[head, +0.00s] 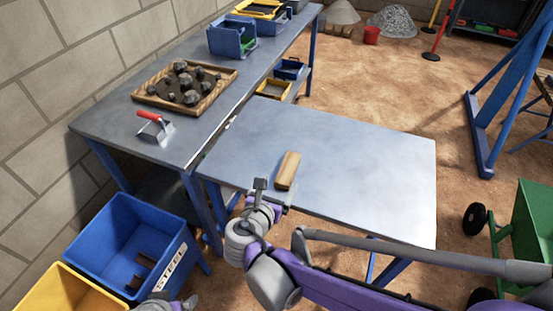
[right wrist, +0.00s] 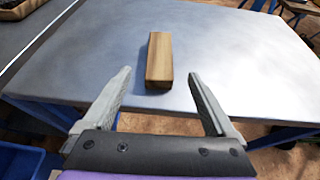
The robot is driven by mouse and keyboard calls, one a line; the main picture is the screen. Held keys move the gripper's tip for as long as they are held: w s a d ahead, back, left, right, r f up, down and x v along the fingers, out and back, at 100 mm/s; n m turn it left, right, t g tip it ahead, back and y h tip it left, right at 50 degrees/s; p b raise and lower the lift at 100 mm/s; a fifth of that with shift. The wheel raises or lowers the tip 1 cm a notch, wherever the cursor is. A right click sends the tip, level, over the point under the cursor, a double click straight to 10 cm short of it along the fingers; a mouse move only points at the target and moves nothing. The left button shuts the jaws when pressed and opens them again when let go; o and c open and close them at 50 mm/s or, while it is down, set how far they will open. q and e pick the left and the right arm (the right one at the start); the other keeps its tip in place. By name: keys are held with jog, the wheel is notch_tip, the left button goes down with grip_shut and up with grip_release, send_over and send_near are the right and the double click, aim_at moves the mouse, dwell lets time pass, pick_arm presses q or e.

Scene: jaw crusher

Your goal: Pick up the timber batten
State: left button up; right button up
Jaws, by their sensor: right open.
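The timber batten (head: 287,170) is a short light-brown wooden block lying on the bare metal table near its front edge. In the right wrist view the batten (right wrist: 159,62) lies ahead of the fingertips, roughly between their lines, with its end face towards me. My right gripper (head: 273,186) is at the table's front edge, just short of the batten. It also shows in the right wrist view (right wrist: 160,80), open and empty, with a finger on either side. My left gripper (head: 176,305) shows only partly at the bottom edge of the head view, and its jaws are unclear.
The metal table (head: 370,160) is otherwise clear. A longer bench (head: 110,120) beside it holds a wooden tray of rocks (head: 150,98), a red-handled trowel (head: 155,125) and a blue bin (head: 232,40). A blue STEEL bin (head: 115,215) and a yellow bin (head: 60,290) stand lower left.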

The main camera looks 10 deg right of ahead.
aim_at(287, 169)
jog(key=shift+w+a, duration=0.1)
jog(key=shift+w, duration=0.3)
jog(key=b+x, duration=0.1)
jog(key=x, duration=0.3)
jog(key=shift+w+d+f, duration=0.1)
jog(key=shift+d, duration=0.2)
jog(key=x, duration=0.5)
jog(key=shift+w+d+f+b, duration=0.1)
jog(key=shift+w+d+b, duration=0.15)
jog(key=shift+b, duration=0.15)
grip_shut()
